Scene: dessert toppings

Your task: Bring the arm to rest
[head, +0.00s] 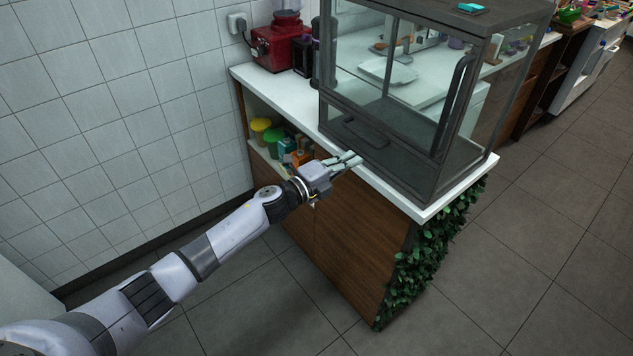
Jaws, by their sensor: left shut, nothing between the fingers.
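My left arm reaches in from the lower left of the head view. Its left gripper (348,161) is shut with nothing in it. The gripper is close to the front edge of the white counter (458,204), just below the glass display case. I cannot tell whether its fingertips touch the counter. My right gripper is not in view.
A dark-framed glass display case (405,165) stands on the counter. A red appliance (279,48) is at the back. An open shelf under the counter holds several small containers. Leafy greenery (425,255) covers the counter's end. The tiled floor (490,290) is clear.

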